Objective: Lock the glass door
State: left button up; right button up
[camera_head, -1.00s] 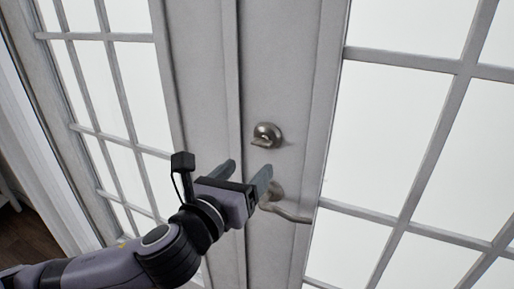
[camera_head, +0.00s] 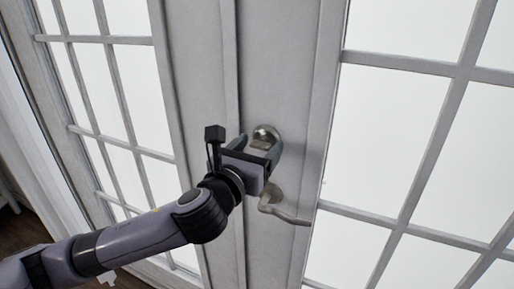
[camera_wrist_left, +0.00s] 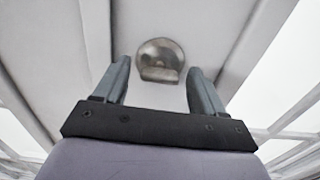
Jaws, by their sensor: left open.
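The glass door (camera_head: 283,60) is closed, with a pale grey frame and white panes. Its round metal lock knob (camera_head: 265,131) with a thumb-turn sits above the lever handle (camera_head: 286,208). In the head view my left gripper (camera_head: 260,145) is at the lock and partly covers it. In the left wrist view the open fingers of my left gripper (camera_wrist_left: 160,84) point at the lock knob (camera_wrist_left: 160,56), which shows between and just beyond the fingertips. The thumb-turn lies roughly crosswise there. I cannot tell if the fingers touch it. My right gripper is not in view.
The lever handle is just below my left gripper. A second paned door panel (camera_head: 170,80) is at the left, and a pale curtain (camera_head: 35,165) hangs at the far left. A little dark floor shows at the lower left.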

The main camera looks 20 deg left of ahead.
pick_arm(q)
jog(key=c, duration=1.1)
jog(key=shift+o, duration=0.2)
jog(key=n+p, duration=0.2)
jog(key=n, duration=0.1)
jog(key=shift+n, duration=0.4)
jog(key=n+p, duration=0.1)
jog(key=n, duration=0.3)
jog(key=shift+n+p, duration=0.3)
jog(key=shift+p, duration=0.05)
jog(key=n+p, duration=0.1)
jog(key=n, duration=0.3)
jog(key=shift+f, duration=0.1)
jog(key=shift+f+n+p, duration=0.1)
jog(key=shift+n+p, duration=0.45)
jog(key=shift+n, duration=2.25)
